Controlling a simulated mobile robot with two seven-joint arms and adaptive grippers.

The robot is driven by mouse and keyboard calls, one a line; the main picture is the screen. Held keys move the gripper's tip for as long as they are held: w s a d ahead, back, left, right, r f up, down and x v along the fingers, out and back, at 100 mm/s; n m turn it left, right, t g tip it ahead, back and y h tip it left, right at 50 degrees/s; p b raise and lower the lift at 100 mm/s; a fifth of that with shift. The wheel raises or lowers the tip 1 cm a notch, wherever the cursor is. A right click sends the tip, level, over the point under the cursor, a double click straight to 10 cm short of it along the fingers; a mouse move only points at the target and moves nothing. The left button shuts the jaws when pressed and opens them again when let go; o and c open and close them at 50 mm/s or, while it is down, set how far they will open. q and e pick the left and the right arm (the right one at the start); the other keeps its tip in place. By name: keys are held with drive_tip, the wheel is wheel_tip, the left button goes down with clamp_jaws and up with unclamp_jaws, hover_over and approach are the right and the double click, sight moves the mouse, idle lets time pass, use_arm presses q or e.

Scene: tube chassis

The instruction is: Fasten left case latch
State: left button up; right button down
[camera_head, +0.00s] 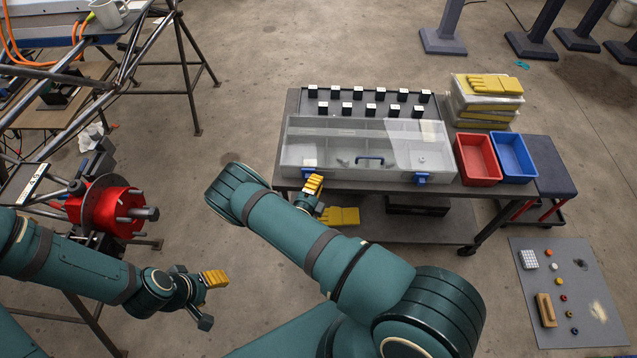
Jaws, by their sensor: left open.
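The left case latch (309,176) is a small blue piece at the front left, partly hidden by my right gripper. The right latch (422,178) is blue too; I cannot tell whether either is fastened. My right gripper (315,190) is right in front of the left latch; contact and jaw opening are unclear behind my arm. My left gripper (212,298) is open and empty over the floor, well left of the bench.
Red (478,182) and blue (512,180) bins stand right of the case. Small black-and-white blocks (370,109) line up behind it. Yellow gloves (340,216) lie on the lower shelf. A tube frame with a red hub (105,210) stands at left.

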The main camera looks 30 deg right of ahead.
drive_tip(key=v, duration=1.2)
drive_tip(key=shift+r, duration=0.1)
